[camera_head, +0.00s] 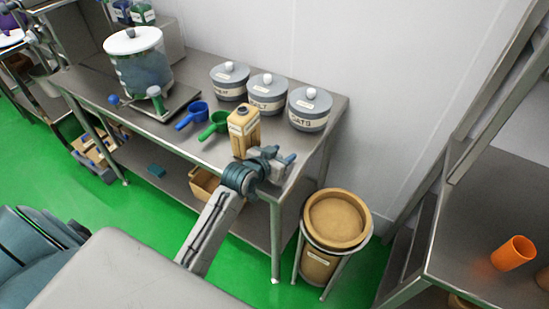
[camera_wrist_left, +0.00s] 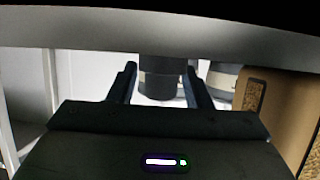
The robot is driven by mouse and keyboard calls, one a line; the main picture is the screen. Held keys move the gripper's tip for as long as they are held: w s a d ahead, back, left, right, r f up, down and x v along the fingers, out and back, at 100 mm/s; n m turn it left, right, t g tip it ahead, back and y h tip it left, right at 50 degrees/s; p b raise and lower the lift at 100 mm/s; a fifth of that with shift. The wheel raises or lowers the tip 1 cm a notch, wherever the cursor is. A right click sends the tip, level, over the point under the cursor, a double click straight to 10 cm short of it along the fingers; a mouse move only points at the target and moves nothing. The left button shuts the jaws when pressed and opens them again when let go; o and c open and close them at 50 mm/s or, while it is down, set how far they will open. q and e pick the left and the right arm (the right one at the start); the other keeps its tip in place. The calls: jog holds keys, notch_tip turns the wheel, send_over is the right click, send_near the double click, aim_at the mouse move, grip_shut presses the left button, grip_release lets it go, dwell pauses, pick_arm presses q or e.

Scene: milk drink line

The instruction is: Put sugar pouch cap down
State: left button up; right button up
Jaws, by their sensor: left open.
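A tan sugar pouch (camera_head: 243,138) with a pale label stands upright on the steel table, near its front right part. A small dark round spot shows on its top; I cannot tell whether this is the cap or the bare opening. No separate cap can be made out. My left gripper (camera_head: 279,156) is low over the table's right end, just right of the pouch and close to it. It is open, its two fingers (camera_wrist_left: 160,84) apart in the left wrist view. A tan surface at the right there (camera_wrist_left: 297,90) seems to be the pouch. My right gripper is not in view.
Grey lidded canisters (camera_head: 309,111) stand along the wall behind the gripper. A green scoop (camera_head: 216,124) and a blue scoop (camera_head: 194,115) lie left of the pouch. A round tan bin (camera_head: 337,219) stands on the floor past the table's right end.

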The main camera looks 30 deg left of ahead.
pick_arm(q)
jog(key=b+v, duration=0.1)
jog(key=v, duration=0.9)
jog(key=shift+s+r, duration=0.1)
jog(key=shift+s, duration=0.3)
jog(key=shift+s+a+r, duration=0.1)
jog(key=shift+s+r, duration=0.2)
jog(key=shift+s, duration=0.2)
